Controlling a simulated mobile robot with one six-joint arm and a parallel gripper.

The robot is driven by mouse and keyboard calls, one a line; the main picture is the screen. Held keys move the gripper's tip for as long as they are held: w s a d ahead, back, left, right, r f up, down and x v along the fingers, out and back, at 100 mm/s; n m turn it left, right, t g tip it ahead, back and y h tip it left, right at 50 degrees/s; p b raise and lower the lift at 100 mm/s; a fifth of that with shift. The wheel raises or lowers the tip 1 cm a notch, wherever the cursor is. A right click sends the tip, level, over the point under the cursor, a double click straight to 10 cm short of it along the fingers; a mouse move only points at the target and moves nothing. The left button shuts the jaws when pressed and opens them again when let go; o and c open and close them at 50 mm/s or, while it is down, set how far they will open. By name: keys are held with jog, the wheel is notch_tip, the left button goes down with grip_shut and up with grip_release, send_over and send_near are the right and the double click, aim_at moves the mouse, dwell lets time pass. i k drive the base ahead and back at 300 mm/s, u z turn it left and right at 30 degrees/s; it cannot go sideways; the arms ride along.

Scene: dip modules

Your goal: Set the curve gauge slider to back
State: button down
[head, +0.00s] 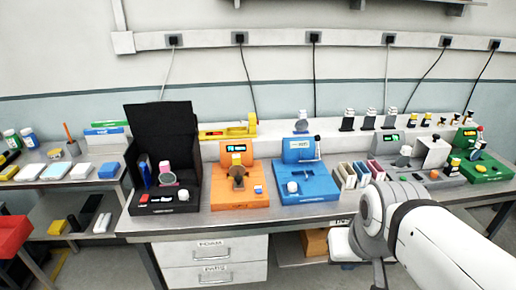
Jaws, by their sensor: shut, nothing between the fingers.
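I cannot tell for certain which device is the curve gauge; no label is readable. A yellow device (228,130) with a long flat body and an upright block at its right end sits on the bench's back ledge. Device stations stand on the bench: a black one (163,160), an orange one (238,180), a blue one (303,172), a grey one (418,165) and a green one (480,160). No slider position can be made out. My white arm reaches in from the lower right, in front of the bench; my gripper's fingertips do not show.
The grey bench (340,208) has white drawers (215,262) below. Small coloured blocks (350,173) stand between the blue and grey stations. A side shelf (40,182) at left holds boxes and bottles; a red bin (12,237) is at lower left. My arm hides part of the bench front.

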aim_at(239, 185)
jog(key=u, duration=0.15)
jog(key=i, duration=1.2)
jog(key=u, duration=0.8)
